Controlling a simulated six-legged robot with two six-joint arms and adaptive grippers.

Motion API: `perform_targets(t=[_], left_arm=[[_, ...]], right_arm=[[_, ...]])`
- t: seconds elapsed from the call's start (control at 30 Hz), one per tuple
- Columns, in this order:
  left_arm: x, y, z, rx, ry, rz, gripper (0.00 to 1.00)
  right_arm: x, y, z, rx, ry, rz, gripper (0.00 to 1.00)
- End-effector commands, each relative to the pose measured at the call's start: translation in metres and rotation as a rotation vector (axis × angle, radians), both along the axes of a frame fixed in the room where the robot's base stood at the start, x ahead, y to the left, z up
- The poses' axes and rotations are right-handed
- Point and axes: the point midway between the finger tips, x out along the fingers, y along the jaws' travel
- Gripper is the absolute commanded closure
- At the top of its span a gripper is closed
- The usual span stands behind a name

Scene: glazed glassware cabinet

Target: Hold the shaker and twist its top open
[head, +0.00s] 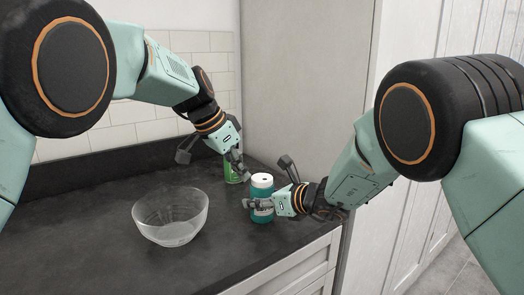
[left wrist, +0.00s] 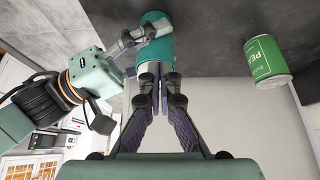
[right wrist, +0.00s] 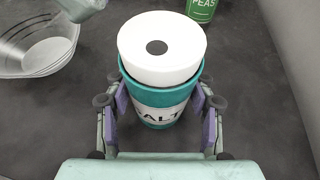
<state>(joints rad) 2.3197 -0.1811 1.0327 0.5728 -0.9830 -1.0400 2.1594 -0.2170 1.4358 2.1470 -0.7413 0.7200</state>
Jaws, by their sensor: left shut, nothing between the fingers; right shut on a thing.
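The shaker is a teal cylinder (head: 262,211) with a "SALT" style label, partly covered, standing upright on the dark counter. Its white top (right wrist: 162,47), with a dark round spot in the middle, sits on the body. My right gripper (head: 262,203) is shut around the shaker's body, one finger on each side in the right wrist view (right wrist: 158,105). My left gripper (head: 242,176) is shut and empty, close to the top's upper left in the head view.
A clear glass bowl (head: 170,216) stands on the counter left of the shaker. A green peas can (head: 234,170) stands behind it, partly hidden by my left gripper. The counter (head: 90,235) is bare at left; its front edge is near the shaker.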

Motion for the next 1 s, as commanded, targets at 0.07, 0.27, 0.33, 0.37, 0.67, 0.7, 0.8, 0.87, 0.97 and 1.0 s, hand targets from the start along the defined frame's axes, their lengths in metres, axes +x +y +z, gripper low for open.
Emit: perform_targets(t=[0.07,0.27,0.33,0.37,0.67,0.7,0.8,0.87,0.97,1.0], left_arm=[[0.0,0.0,-0.007,-0.001,0.002,0.0,1.0],[0.0,0.0,-0.015,0.0,0.0,0.001,1.0],[0.0,0.0,-0.015,0.0,0.0,0.001,1.0],[0.0,0.0,-0.015,0.0,0.0,0.001,1.0],[0.0,0.0,-0.015,0.0,0.0,0.0,1.0],[0.0,-0.001,-0.015,0.0,0.0,0.0,1.0],[0.001,-0.001,-0.015,0.0,0.0,0.0,1.0],[0.001,-0.002,-0.015,0.0,0.0,0.0,1.0],[0.002,-0.003,-0.015,0.001,-0.001,0.0,1.0],[0.002,-0.003,-0.015,0.001,-0.001,0.0,1.0]], right_arm=[[-0.001,0.0,-0.001,-0.001,0.002,0.0,0.84],[-0.001,0.0,-0.001,-0.001,0.002,0.0,0.84],[0.0,0.0,-0.001,-0.001,0.002,0.0,0.84],[0.0,0.0,-0.001,-0.001,0.002,0.0,0.84],[-0.001,0.0,-0.001,0.0,0.002,0.001,0.84],[-0.001,0.0,-0.001,0.0,0.002,0.001,0.84],[-0.001,0.0,-0.001,0.0,0.002,0.001,0.84],[-0.001,0.0,-0.001,0.0,0.002,0.001,0.84],[-0.001,0.0,-0.001,0.0,0.002,0.001,0.84],[-0.001,0.0,-0.001,0.0,0.002,0.001,0.84]])
